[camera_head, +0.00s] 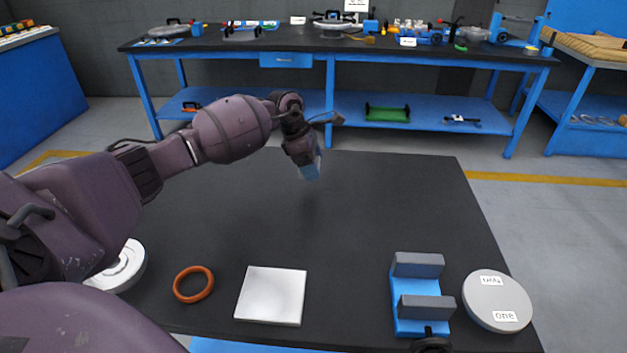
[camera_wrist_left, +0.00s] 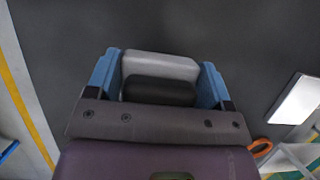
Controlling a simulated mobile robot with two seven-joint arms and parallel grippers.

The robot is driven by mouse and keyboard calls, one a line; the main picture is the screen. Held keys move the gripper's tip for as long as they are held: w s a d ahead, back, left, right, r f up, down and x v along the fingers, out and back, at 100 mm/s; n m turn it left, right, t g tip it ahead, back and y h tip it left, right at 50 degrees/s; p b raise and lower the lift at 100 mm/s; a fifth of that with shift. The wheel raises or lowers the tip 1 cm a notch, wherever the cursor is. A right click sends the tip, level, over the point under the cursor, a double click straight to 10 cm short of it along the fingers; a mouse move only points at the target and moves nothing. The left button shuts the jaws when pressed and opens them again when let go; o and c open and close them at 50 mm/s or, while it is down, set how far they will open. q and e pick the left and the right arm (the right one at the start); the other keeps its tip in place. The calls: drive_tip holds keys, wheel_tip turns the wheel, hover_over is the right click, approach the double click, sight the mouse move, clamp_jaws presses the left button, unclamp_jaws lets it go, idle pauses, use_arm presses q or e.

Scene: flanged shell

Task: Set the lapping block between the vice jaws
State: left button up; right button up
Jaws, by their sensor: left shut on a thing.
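My left gripper (camera_head: 310,170) is out over the far middle of the dark table, its fingers pointing down. In the left wrist view its two blue fingers (camera_wrist_left: 160,75) are shut on the lapping block (camera_wrist_left: 160,66), a pale grey block with a darker part nearer the palm. In the head view the block is mostly hidden by the fingers. The vice (camera_head: 407,325) stands at the near right, with a blue base and two grey jaws. The gap between the jaws looks empty. The gripper is well beyond the vice and to its left. My right gripper is not in view.
On the table (camera_head: 390,200) are a white square plate (camera_head: 271,295), an orange ring (camera_head: 193,284), a white disc (camera_head: 122,268) and a grey round disc (camera_head: 497,300) with labels, close right of the vice. The middle is clear. A blue workbench (camera_head: 440,61) stands behind.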

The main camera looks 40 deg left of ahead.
sight(313, 189)
use_arm(q)
drive_tip(key=shift+f+b, duration=0.35)
drive_tip(key=shift+f, duration=2.3)
drive_tip(key=shift+f, duration=0.1)
drive_tip(key=shift+f, duration=0.15)
drive_tip(key=o, duration=0.9)
